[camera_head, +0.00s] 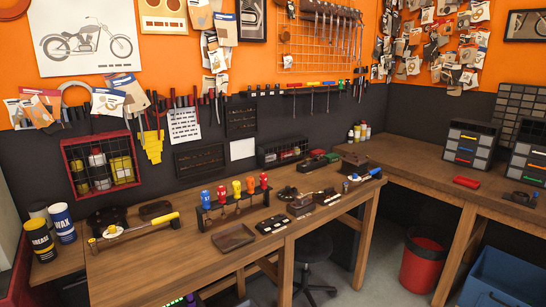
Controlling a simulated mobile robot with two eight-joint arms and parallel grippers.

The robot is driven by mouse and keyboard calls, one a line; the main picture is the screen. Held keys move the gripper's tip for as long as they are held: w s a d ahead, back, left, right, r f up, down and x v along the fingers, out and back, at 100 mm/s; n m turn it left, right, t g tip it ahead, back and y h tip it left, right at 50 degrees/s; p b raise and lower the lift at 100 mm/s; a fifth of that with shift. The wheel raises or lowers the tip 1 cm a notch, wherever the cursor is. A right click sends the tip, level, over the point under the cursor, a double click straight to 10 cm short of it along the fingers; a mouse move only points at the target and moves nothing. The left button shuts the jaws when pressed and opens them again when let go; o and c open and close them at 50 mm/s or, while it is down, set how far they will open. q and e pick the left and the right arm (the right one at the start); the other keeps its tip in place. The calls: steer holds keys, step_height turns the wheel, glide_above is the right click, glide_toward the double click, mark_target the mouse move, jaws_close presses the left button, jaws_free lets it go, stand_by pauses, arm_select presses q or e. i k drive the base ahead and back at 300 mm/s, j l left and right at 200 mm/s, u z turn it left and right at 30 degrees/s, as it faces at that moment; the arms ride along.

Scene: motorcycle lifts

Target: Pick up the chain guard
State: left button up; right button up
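I cannot single out the chain guard with certainty. Several small dark parts lie on the wooden workbench (165,268). A dark lumpy part (106,217) lies near the bench's left back. A flat dark brown tray-like piece (233,237) lies near the front edge. A flat black piece with light marks (273,224) lies to its right. A cluster of dark metal parts (301,205) lies further right. Neither of my grippers is in view.
A rack of colour-handled tools (235,203) stands mid-bench. A yellow-handled tool (150,224) lies left of it. A stool (316,265), red bin (425,260) and blue crate (497,280) occupy the floor. The bench's front left is clear.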

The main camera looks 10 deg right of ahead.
mark_target(316, 158)
steer(key=i+l+u, duration=0.4)
steer(key=l, duration=0.2)
steer(key=l+u, duration=0.2)
steer(key=l, duration=0.15)
steer(key=i+l+u, duration=0.1)
steer(key=l, duration=0.4)
steer(key=i+l, duration=0.15)
steer(key=l, duration=0.4)
steer(key=i+l+u, duration=0.15)
steer(key=l, duration=0.35)
steer(key=l+u, duration=0.1)
steer(key=l, duration=0.45)
steer(key=i, duration=0.05)
